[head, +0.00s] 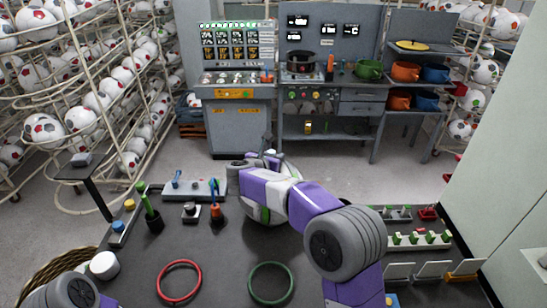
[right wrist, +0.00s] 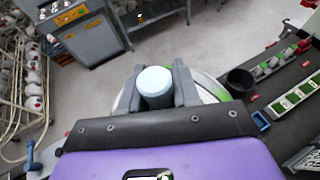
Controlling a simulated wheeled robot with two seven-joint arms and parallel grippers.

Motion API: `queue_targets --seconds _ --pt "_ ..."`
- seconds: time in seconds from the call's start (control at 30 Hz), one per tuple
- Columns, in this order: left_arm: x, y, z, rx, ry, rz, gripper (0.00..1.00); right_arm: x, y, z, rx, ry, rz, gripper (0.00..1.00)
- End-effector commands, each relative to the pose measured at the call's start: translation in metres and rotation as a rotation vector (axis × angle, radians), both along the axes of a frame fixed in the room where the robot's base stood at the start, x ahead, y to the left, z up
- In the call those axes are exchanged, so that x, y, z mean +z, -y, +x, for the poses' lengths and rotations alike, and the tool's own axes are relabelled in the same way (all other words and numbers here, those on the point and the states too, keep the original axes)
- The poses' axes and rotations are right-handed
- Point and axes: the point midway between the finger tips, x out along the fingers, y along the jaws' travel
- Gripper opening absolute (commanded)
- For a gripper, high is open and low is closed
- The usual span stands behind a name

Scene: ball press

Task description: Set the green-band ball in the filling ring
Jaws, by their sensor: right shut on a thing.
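My right gripper (head: 263,163) reaches over the far middle of the dark table. In the right wrist view its two grey fingers (right wrist: 156,82) are shut on a pale-blue cylinder (right wrist: 154,79) with a flat round top. A white ball with green patches (head: 257,213) shows beneath my right arm, partly hidden by it. A pale round surface with green edges (right wrist: 207,91) shows under the fingers in the wrist view. I cannot tell whether the cylinder is joined to it. A filling ring cannot be made out for certain. My left gripper is not in view.
A red ring (head: 161,285) and a green ring (head: 251,285) lie flat at the table's front. A black cup with a green tool (head: 150,205) and small fixtures (head: 192,212) stand at left. A block row (head: 420,239) stands at right. Ball racks and benches stand beyond.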

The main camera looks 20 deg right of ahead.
Motion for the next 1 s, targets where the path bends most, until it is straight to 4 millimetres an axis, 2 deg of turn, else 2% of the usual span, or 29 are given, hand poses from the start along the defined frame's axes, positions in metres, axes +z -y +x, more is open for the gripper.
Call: queue_targets --seconds 0.03,0.2,0.47,0.57,1.0 --pt "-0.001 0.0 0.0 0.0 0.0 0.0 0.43 -0.001 0.0 0.0 0.001 0.0 0.0 0.34" --pt "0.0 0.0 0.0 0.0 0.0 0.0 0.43 -0.001 0.0 0.0 0.0 0.0 0.0 0.57" --pt "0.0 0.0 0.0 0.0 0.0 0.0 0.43 0.0 0.0 0.0 0.0 0.0 0.0 0.57" --pt "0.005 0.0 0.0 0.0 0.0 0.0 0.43 0.008 0.0 0.0 0.0 0.001 0.001 0.57" --pt "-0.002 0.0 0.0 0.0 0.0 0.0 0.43 0.038 -0.053 -0.064 0.004 0.001 0.0 0.57"
